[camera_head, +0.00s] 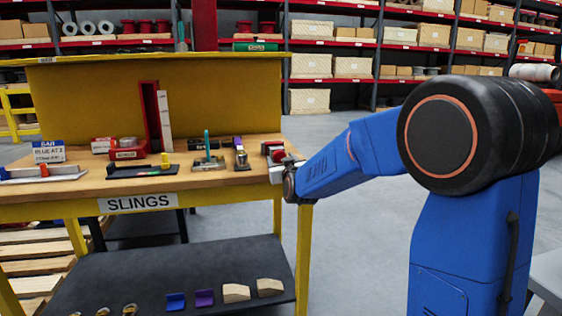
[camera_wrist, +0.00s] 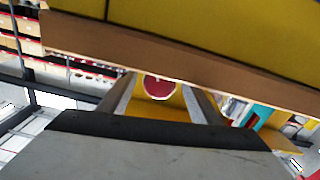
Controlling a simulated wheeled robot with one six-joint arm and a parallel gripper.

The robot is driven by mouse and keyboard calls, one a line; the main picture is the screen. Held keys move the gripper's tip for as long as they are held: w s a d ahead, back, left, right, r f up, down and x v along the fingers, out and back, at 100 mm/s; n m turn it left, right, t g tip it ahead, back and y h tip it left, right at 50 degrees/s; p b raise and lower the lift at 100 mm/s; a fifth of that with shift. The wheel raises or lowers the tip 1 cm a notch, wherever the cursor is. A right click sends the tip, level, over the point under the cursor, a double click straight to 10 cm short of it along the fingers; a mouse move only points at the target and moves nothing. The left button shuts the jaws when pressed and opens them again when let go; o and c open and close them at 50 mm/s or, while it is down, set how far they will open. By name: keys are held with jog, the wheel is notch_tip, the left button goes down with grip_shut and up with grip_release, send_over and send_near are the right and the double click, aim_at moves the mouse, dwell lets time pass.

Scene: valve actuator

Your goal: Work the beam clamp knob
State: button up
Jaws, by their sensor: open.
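A round red knob (camera_wrist: 158,88) shows in the wrist view, framed between the two fingers of my gripper (camera_wrist: 160,98). I take it for the beam clamp knob. The fingers are apart, one on each side of it in the picture; I see no contact, and the depth between them is unclear. In the head view my gripper (camera_head: 280,168) is at the right end of the workbench (camera_head: 110,188), small and partly hidden by its own wrist. A red part (camera_head: 273,149) shows just beyond it; I cannot tell how it joins the clamp.
The bench top holds a grey-and-purple fixture (camera_head: 240,156), a fixture with a teal post (camera_head: 207,150), a red block (camera_head: 128,154) and a blue-and-white sign (camera_head: 48,152). A yellow back panel (camera_head: 160,95) stands behind.

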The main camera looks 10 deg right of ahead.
jog(key=c, duration=1)
jog(key=shift+c, duration=0.2)
jog(key=shift+m, duration=0.3)
jog(key=o, duration=1)
jog(key=shift+o, duration=0.2)
jog(key=s, duration=1.7)
jog(key=shift+s, duration=0.25)
